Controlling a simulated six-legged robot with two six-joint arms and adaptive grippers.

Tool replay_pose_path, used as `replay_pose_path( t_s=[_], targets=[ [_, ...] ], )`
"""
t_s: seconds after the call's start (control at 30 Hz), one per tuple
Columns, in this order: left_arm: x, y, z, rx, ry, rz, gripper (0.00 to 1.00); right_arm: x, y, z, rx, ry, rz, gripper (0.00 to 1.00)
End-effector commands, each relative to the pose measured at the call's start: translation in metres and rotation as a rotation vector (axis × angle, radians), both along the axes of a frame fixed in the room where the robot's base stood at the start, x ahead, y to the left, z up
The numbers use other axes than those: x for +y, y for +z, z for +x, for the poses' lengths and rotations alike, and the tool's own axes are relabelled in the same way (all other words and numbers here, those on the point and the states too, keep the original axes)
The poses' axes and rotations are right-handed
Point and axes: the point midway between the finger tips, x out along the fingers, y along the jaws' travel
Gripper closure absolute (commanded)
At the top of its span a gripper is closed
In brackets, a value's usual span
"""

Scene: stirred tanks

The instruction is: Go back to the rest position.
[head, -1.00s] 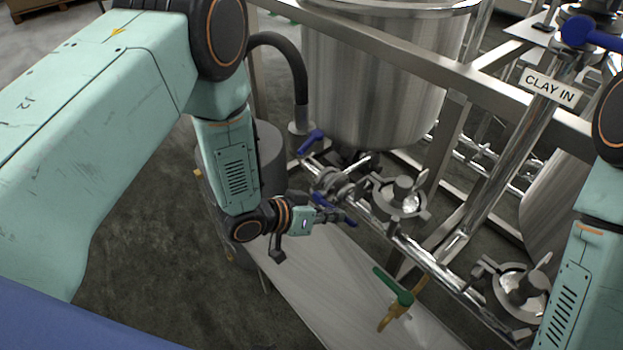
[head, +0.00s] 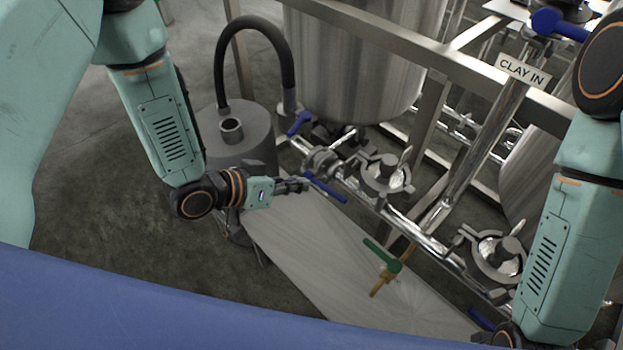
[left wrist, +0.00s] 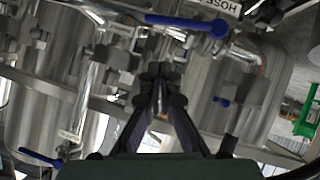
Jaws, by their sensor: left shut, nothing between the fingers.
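My left gripper (head: 297,185) is shut and empty in the head view.
Steel tanks (head: 350,60) stand on a frame behind the pipes. A green-handled valve (head: 381,256) rises over the shelf (head: 300,245). A grey drum (head: 235,140) with a black hose (head: 284,52) stands behind my left forearm. Open floor lies at the left.

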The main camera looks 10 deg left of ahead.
Motion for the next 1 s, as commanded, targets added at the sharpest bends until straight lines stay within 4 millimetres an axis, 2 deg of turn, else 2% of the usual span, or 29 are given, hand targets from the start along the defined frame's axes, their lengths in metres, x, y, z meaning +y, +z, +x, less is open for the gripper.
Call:
replay_pose_path(
  t_s=[0.2, 0.57, 0.67, 0.77, 0.87, 0.97, 1.0],
  targets=[
    [0.013, 0.013, -0.014, 0.001, 0.003, 0.000, 1.00, 0.000, 0.004, 0.000, 0.000, 0.000, 0.000, 1.00],
    [0.017, 0.015, -0.019, 0.000, -0.002, 0.001, 1.00, 0.000, 0.005, 0.000, 0.000, 0.000, 0.000, 1.00],
    [0.022, 0.009, -0.019, 0.014, 0.010, 0.032, 1.00, 0.000, 0.005, 0.000, 0.000, 0.000, 0.000, 1.00],
    [0.036, -0.005, -0.026, 0.081, 0.084, 0.092, 1.00, 0.000, 0.005, 0.000, 0.000, 0.000, 0.000, 1.00],
    [0.056, -0.034, -0.053, 0.213, 0.184, 0.182, 1.00, 0.000, 0.003, 0.000, 0.000, 0.000, 0.000, 1.00],
    [0.075, -0.066, -0.098, 0.379, 0.276, 0.281, 1.00, 0.000, -0.002, 0.000, 0.000, 0.000, 0.000, 1.00],
    [0.083, -0.077, -0.119, 0.448, 0.312, 0.320, 1.00, 0.000, -0.004, 0.000, 0.000, 0.000, 0.000, 1.00]
  ],
)
